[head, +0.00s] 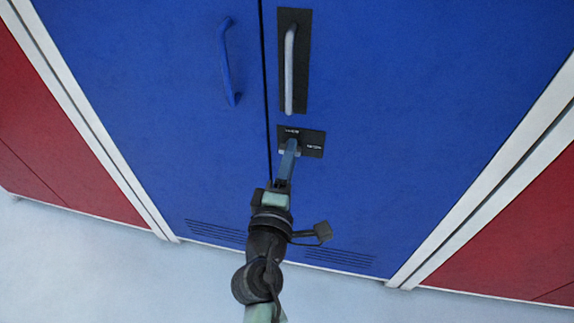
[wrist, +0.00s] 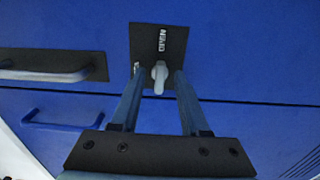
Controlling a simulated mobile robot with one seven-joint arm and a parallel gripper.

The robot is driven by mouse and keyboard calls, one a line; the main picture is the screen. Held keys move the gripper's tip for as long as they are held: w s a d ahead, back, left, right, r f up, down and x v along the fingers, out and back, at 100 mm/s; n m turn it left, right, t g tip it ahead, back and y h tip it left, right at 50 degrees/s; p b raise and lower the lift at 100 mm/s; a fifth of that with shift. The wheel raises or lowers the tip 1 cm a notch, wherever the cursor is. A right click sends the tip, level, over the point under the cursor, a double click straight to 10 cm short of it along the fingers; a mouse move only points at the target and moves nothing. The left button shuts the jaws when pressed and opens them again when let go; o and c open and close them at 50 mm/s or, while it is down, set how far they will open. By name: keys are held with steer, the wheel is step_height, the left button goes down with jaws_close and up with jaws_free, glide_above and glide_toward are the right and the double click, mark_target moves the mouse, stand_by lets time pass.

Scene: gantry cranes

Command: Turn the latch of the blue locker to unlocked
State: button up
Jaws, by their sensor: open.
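The blue locker (head: 400,100) fills the middle of the head view. Its latch sits on a black plate (head: 316,137) on the right-hand door, below a grey handle; small white labels mark the plate at top and right. In the wrist view, the grey latch knob (wrist: 160,76) stands out from the black plate (wrist: 178,40). My gripper (head: 289,147) is at the latch, and in the wrist view my gripper (wrist: 158,80) is open with one finger on each side of the knob. Gaps seem to show on both sides. In the head view my fingers mostly hide the knob.
The grey handle (head: 289,70) stands on its own black plate just above the latch. A blue handle (head: 226,62) is on the left-hand door. Red lockers (head: 60,140) flank the blue one behind white frame posts. The pale floor (head: 130,280) in front is clear.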

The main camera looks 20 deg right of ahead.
steer(key=v, duration=1.3)
steer(key=w+a+r+m+t+y, duration=0.1)
steer(key=w+a+r+m+t, duration=0.25)
steer(key=r, duration=1.05)
steer(key=w+r+m+t+y, duration=0.2)
steer(key=w+r+m, duration=0.3)
steer(key=r, duration=0.9)
steer(key=s+a+r+m+t+y+p, duration=0.1)
steer(key=s+a+r+t+y, duration=0.15)
steer(key=r, duration=0.45)
steer(key=s+a+r+m+t+y, duration=0.1)
steer(key=s+r+t+y, duration=0.1)
steer(key=s+r, duration=0.35)
steer(key=s+a+r+m+t+y+p, duration=0.1)
steer(key=s+a+r+t+y, duration=0.15)
steer(key=r, duration=0.65)
step_height(320, 180, up, 34)
steer(key=w+p, duration=0.1)
steer(key=p, duration=3.3)
steer(key=shift+d+f, duration=0.25)
